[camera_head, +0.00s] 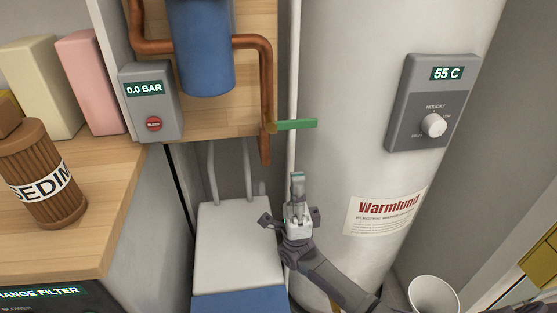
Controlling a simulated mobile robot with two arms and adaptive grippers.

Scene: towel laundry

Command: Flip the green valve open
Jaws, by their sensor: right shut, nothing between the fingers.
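The green valve (296,124) is a flat green lever on the copper pipe (267,85) in the upper middle of the head view. Its lever points right, roughly level, across a thin white pipe and in front of the tank. My right gripper (297,178) is below the lever, with a gap between its fingertips and the valve. It points up and is shut and empty. My left gripper does not show.
A white tank (345,110) with a 55 C control box (432,103) stands to the right. A box reading 0.0 BAR (152,102) is on the left, above a wooden counter (105,215) with a SEDIM-labelled canister (40,175). A white bucket (434,294) is at lower right.

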